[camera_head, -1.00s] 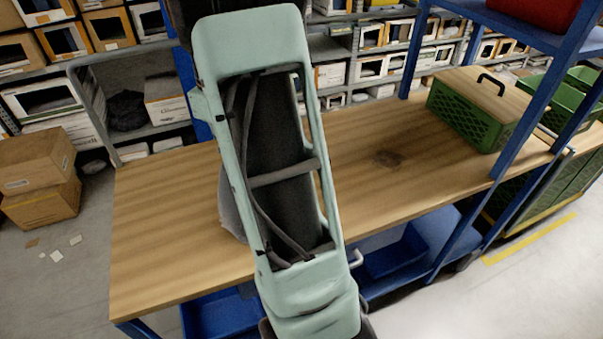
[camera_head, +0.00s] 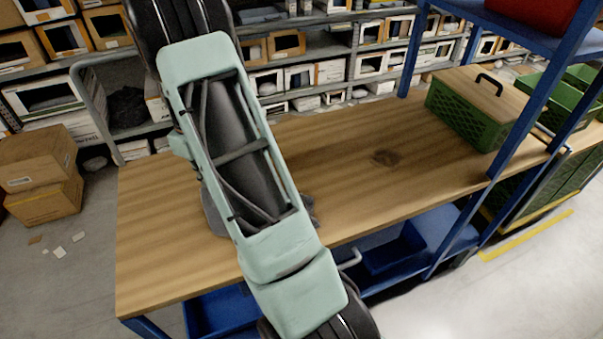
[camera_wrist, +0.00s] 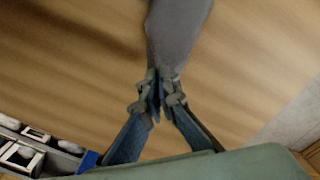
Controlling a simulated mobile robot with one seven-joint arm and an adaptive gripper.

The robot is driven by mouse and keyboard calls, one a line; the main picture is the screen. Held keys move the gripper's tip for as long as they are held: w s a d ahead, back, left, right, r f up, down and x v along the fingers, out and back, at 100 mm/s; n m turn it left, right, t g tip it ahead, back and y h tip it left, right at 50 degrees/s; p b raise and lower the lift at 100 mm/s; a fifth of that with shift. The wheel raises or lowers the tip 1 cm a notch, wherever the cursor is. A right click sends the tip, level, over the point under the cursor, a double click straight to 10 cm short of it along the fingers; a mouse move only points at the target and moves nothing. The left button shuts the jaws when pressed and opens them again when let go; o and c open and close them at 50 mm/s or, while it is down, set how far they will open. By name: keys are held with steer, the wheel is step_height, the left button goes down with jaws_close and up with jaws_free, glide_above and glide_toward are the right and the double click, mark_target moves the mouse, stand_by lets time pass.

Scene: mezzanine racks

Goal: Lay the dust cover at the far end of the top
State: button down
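The dust cover (camera_wrist: 178,35) is a grey cloth in the wrist view. It runs from my fingertips to the top edge of that view, over the wooden top (camera_wrist: 70,60). My gripper (camera_wrist: 159,82) is closed with the cloth's narrow end between its fingertips. In the head view, a grey edge of the cover (camera_head: 214,222) shows beside my arm above the wooden top (camera_head: 155,260). I cannot tell whether the cloth touches the wood.
A green crate with a wooden lid and black handle (camera_head: 468,110) stands on the top's right part, beside a blue upright (camera_head: 525,110). The wood between my arm and the crate is bare, with a dark knot. Blue bins (camera_head: 393,250) sit below. Grey shelves stand behind.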

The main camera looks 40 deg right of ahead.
steer(key=c, duration=1.5)
jaws_free()
steer(key=shift+r, duration=0.1)
step_height(320, 180, up, 12)
steer(key=shift+f, duration=0.1)
